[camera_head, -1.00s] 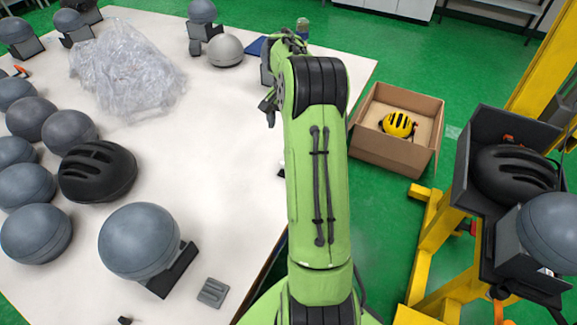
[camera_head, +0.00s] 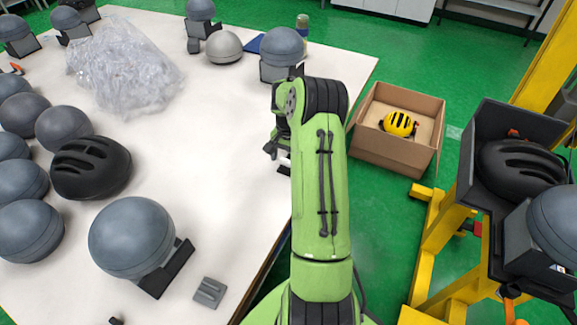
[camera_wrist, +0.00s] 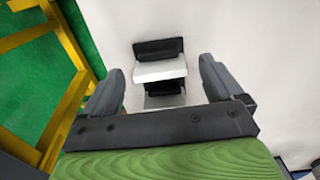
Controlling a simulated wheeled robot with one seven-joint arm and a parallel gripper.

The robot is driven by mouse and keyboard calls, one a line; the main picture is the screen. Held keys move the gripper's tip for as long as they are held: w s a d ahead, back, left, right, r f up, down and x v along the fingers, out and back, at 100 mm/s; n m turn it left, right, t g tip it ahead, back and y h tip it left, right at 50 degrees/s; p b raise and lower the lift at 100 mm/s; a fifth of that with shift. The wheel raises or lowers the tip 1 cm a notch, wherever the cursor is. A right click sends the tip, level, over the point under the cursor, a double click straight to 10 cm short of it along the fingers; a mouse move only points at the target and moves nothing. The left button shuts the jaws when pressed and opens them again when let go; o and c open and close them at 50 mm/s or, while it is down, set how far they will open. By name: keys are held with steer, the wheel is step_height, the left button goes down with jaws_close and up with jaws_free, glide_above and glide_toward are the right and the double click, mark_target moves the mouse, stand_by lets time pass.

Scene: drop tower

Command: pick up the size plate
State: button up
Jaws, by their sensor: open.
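A small black-and-white piece (camera_wrist: 159,62) lies on the white table between and beyond my fingers in the wrist view; it may be the size plate, but I cannot be sure. It has a dark upright part and a pale flat part, with another dark part below. In the head view it shows partly (camera_head: 285,166), at the table's right edge beside my arm. My gripper (camera_wrist: 162,88) is open and empty, its two grey fingers apart on either side of the piece. In the head view my gripper (camera_head: 271,150) is partly hidden by my arm.
A small grey grooved plate (camera_head: 209,292) lies near the table's front. Grey head forms (camera_head: 131,237) and a black helmet (camera_head: 91,167) crowd the left. A cardboard box (camera_head: 395,160) with a yellow helmet and a yellow frame (camera_head: 427,240) stand right. The table middle is clear.

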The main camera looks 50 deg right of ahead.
steer(key=shift+r, duration=0.15)
steer(key=c, duration=1.2)
